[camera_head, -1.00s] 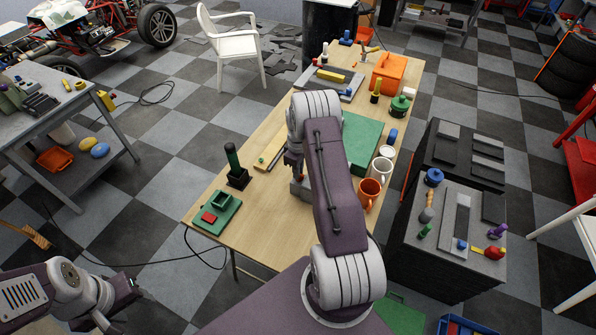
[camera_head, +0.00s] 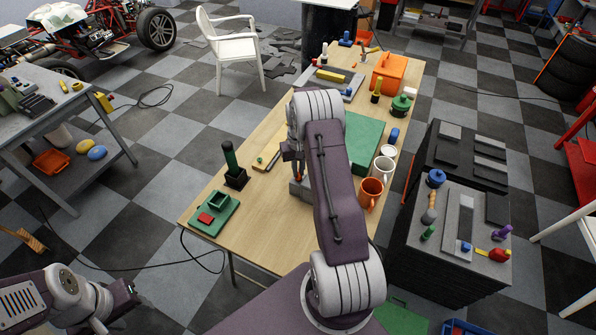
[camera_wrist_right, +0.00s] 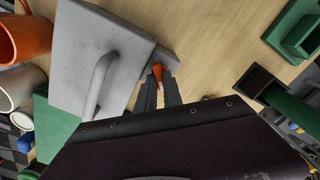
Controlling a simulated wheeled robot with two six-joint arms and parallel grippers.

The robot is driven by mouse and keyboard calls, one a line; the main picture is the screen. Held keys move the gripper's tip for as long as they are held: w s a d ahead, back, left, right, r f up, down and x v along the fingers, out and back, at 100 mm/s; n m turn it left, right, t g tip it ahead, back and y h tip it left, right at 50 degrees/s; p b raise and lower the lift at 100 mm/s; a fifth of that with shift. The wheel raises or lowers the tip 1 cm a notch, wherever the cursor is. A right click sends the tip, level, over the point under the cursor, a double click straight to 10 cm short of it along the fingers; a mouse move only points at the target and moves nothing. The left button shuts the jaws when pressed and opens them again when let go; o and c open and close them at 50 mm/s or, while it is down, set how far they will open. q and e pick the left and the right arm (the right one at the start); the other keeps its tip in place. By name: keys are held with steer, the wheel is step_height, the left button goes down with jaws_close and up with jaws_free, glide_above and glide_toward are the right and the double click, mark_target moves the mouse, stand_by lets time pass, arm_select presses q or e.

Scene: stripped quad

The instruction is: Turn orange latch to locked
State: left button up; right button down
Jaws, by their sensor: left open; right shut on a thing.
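The orange latch (camera_wrist_right: 158,70) is at the edge of a grey box (camera_wrist_right: 112,48) with a raised handle, in the right wrist view. My right gripper (camera_wrist_right: 160,82) is shut on the latch; its fingers cover part of it. In the head view the grey box (camera_head: 300,190) is mostly hidden behind my right arm, with the right gripper (camera_head: 296,172) just above it. I cannot read the latch's angle clearly. My left gripper (camera_head: 128,292) is at the lower left, over the floor and away from the table, open and empty.
The wooden table (camera_head: 265,210) also holds a green tray (camera_head: 212,226), a dark stand with a green rod (camera_head: 232,165), an orange mug (camera_head: 370,193), a white mug (camera_head: 383,168) and a green board (camera_head: 362,142). A dark cabinet (camera_head: 440,270) stands to the right.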

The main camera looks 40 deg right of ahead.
steer(key=shift+d+r+m, duration=0.1)
steer(key=shift+m, duration=0.9)
steer(key=c, duration=1.5)
jaws_free()
